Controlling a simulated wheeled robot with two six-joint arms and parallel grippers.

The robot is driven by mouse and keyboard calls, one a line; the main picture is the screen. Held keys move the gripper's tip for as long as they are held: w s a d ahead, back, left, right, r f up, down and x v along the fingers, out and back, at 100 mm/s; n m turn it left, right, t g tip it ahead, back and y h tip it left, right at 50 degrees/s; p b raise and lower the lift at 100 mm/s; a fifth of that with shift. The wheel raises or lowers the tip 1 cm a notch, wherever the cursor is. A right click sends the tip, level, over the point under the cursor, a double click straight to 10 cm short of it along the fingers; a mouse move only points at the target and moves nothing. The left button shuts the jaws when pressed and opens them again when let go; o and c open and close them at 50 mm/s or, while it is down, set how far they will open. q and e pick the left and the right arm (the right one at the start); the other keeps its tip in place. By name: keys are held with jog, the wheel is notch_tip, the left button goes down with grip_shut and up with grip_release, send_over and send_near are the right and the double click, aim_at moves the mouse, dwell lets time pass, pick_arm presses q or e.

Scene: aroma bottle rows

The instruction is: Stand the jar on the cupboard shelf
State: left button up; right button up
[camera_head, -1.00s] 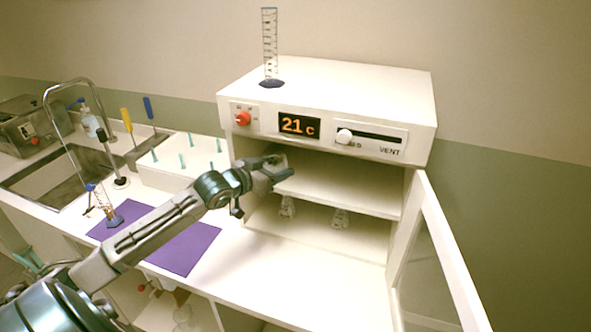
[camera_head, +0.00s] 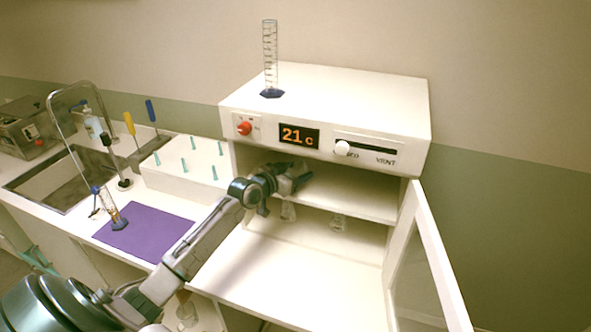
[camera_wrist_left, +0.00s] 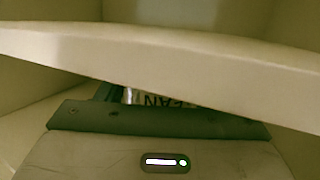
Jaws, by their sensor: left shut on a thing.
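The open cupboard (camera_head: 405,196) stands at the right, with a middle shelf (camera_head: 345,191) and a lower floor. My left gripper (camera_head: 298,180) reaches into the cupboard's left part, at about the level of the middle shelf. In the left wrist view a small strip of the jar (camera_wrist_left: 160,98) shows, with dark letters on a pale label. A pale shelf edge (camera_wrist_left: 200,68) crosses that view and hides most of the jar and the fingers. I cannot tell whether the jar touches the shelf.
The glass door (camera_head: 430,260) is open at the right. A tall cylinder (camera_head: 270,60) stands on the cupboard top. A purple mat (camera_head: 150,232) and a small cylinder (camera_head: 112,212) are on the counter at the left.

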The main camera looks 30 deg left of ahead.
pick_arm(q)
jog(key=shift+f, duration=0.1)
jog(key=o, duration=1)
jog(key=shift+s+a, duration=0.1)
jog(key=shift+s, duration=0.2)
jog(key=v, duration=1.1)
jog(key=shift+s+r, duration=0.15)
jog(key=shift+r, duration=0.1)
